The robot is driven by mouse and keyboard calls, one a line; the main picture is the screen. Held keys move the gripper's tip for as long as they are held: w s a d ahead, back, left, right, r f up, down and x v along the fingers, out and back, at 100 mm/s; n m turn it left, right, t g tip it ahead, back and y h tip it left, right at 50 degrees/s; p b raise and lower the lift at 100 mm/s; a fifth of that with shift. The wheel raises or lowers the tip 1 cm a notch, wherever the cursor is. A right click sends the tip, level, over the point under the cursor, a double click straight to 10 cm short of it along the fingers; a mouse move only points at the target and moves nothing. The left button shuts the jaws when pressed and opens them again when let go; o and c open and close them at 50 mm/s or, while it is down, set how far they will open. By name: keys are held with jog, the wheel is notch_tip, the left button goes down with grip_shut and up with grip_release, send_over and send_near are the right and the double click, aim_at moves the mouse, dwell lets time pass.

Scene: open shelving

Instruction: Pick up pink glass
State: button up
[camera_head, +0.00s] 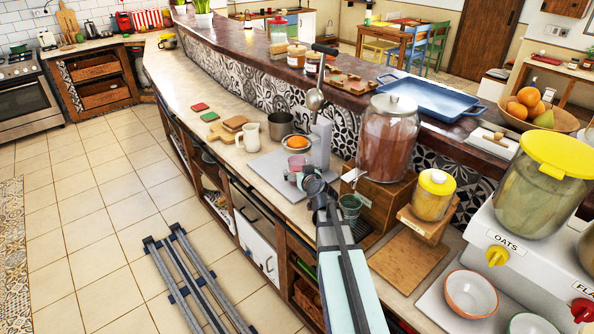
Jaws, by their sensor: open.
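A small pink glass (297,161) stands on a pale grey board or tray (264,167) on the lower counter. My gripper (294,177) is open and empty at the near side of the pink glass, very close to it. I cannot tell whether the fingers touch the glass. My dark gripper body hides the part of the counter just nearer than the glass.
An orange fruit (292,143) is just behind the glass. A metal pot (281,124) and a white jug (246,137) stand farther back. A green glass (350,207) is to the right. A large jar (388,141) stands behind that. The counter's left part has free room.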

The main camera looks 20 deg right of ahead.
jog(key=p+x, duration=0.1)
jog(key=x, duration=0.1)
jog(key=p+x, duration=0.1)
jog(key=x, duration=0.1)
jog(key=shift+d+r, duration=0.15)
jog(key=shift+d, duration=0.1)
jog(key=shift+w+f, duration=0.3)
jog(key=shift+w, duration=0.25)
jog(key=shift+c, duration=0.4)
jog(key=c, duration=1.3)
